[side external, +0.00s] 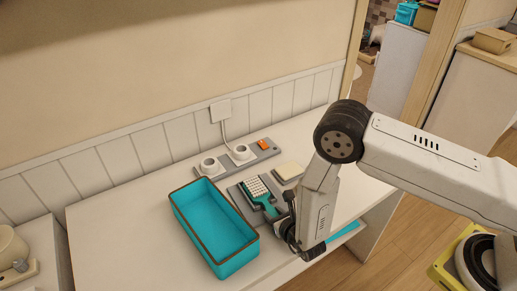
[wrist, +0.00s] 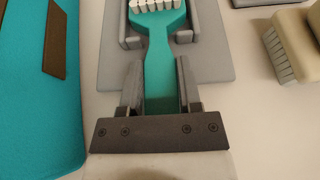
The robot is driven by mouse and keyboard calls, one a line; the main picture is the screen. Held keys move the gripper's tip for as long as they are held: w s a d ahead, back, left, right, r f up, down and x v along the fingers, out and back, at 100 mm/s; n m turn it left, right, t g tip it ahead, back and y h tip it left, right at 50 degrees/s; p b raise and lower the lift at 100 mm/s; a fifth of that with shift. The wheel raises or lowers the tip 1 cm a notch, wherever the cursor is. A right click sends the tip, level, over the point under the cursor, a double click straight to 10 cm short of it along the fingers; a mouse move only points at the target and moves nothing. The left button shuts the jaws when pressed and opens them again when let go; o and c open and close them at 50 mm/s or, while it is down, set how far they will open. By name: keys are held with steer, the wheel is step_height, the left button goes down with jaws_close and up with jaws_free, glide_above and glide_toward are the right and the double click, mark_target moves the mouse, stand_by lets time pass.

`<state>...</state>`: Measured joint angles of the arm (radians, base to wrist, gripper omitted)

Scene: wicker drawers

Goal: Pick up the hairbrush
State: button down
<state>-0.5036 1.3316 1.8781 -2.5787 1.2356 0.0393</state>
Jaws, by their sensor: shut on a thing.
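The hairbrush (side external: 257,188) has a teal body and white bristles facing up. It lies in a grey holder (side external: 241,203) on the white counter. In the wrist view the hairbrush (wrist: 157,48) points away from me, its head cut off by the top edge. My gripper (wrist: 162,85) has one finger on each side of the teal handle and is shut on it. The handle's near end is hidden behind the dark gripper plate. In the side view my gripper (side external: 283,217) is low at the handle end, partly hidden by my wrist.
A teal bin with a brown rim (side external: 190,232) stands left of the holder. Behind is a grey power strip (side external: 226,163) with white plugs and an orange switch. A beige brush (wrist: 288,50) lies to the right in the wrist view. The counter's left part is clear.

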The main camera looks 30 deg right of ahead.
steer(key=shift+r, duration=0.85)
steer(key=s+d+r, duration=0.3)
steer(key=s+r, duration=0.8)
steer(key=s, duration=0.2)
steer(key=shift+s+d, duration=0.25)
steer(key=shift+s, duration=0.05)
